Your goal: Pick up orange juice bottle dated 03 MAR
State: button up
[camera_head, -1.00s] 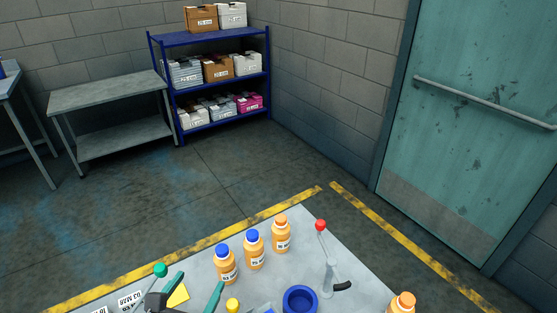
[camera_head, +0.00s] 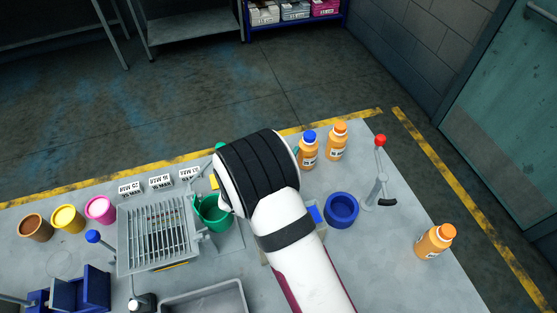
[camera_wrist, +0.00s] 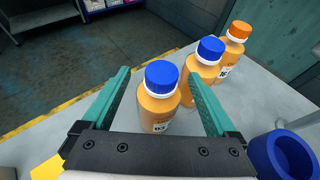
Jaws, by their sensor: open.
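In the wrist view my gripper (camera_wrist: 158,76) is open, its green fingers on either side of a blue-capped orange juice bottle (camera_wrist: 158,108). That bottle stands upright and nothing grips it. A second blue-capped bottle (camera_wrist: 203,68) stands behind it to the right, near the right finger; it also shows in the head view (camera_head: 308,154). An orange-capped bottle (camera_wrist: 230,55) stands farther back, seen too in the head view (camera_head: 337,144). Another orange-capped bottle (camera_head: 432,243) stands apart at the right.
A blue ring-shaped bowl (camera_head: 341,222) and a red-knobbed lever (camera_head: 380,175) stand right of my arm. A green cup (camera_head: 214,216), a metal grate (camera_head: 158,235) and date cards (camera_head: 160,182) lie left. Coloured cups (camera_head: 68,219) line the far left.

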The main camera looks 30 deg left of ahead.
jog(key=c, duration=1.4)
jog(key=shift+s, duration=0.1)
grip_shut()
jog(key=shift+f, duration=0.1)
